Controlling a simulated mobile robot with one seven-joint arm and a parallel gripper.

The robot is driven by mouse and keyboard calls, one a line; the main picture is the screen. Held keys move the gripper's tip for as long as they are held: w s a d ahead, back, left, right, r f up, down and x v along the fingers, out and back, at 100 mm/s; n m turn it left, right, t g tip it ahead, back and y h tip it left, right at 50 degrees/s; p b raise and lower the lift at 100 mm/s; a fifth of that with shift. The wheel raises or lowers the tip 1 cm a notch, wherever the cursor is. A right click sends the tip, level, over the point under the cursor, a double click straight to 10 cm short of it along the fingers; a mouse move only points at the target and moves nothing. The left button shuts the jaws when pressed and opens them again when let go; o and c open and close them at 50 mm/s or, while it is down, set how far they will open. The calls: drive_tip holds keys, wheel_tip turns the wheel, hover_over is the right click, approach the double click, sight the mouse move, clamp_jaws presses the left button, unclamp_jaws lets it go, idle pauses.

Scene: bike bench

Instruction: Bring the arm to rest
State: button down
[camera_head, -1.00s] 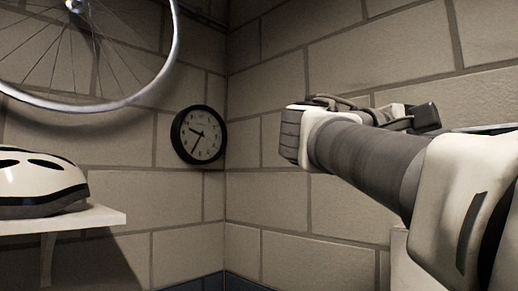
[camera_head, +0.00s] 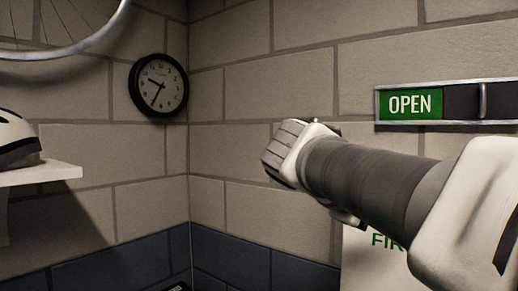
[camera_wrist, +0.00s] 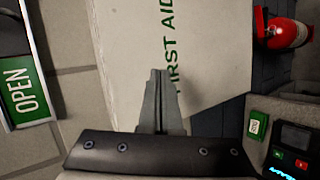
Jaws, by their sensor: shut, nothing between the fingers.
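My arm (camera_head: 365,180) reaches in from the right edge in the head view, with its wrist end in front of the block wall. The fingers of my gripper are mostly hidden behind the arm there. In the wrist view my gripper (camera_wrist: 160,75) is shut, its two fingers together with nothing between them. The fingertips lie in front of a white first aid box (camera_wrist: 130,50), with no visible contact.
A green OPEN sign (camera_head: 410,104) is on the right wall, near the arm. The wrist view shows a red extinguisher (camera_wrist: 284,32) and a dark device (camera_wrist: 290,145). A clock (camera_head: 159,85), bike wheel (camera_head: 95,40) and helmet (camera_head: 18,140) on a shelf (camera_head: 50,173) are left.

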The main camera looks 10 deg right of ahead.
drive_tip(key=s+a+f+m+y, duration=0.1)
drive_tip(key=s+a+f+y, duration=0.2)
drive_tip(key=a+f, duration=0.2)
drive_tip(key=s+a+f+m+t+y, duration=0.1)
drive_tip(key=a+f+y, duration=0.3)
drive_tip(key=f, duration=0.6)
drive_tip(key=s+a+f+m+y, duration=0.1)
drive_tip(key=s+a+f+y, duration=0.3)
drive_tip(key=a+f, duration=0.4)
drive_tip(key=shift+s+m+t, duration=0.3)
drive_tip(key=shift+a+f, duration=0.1)
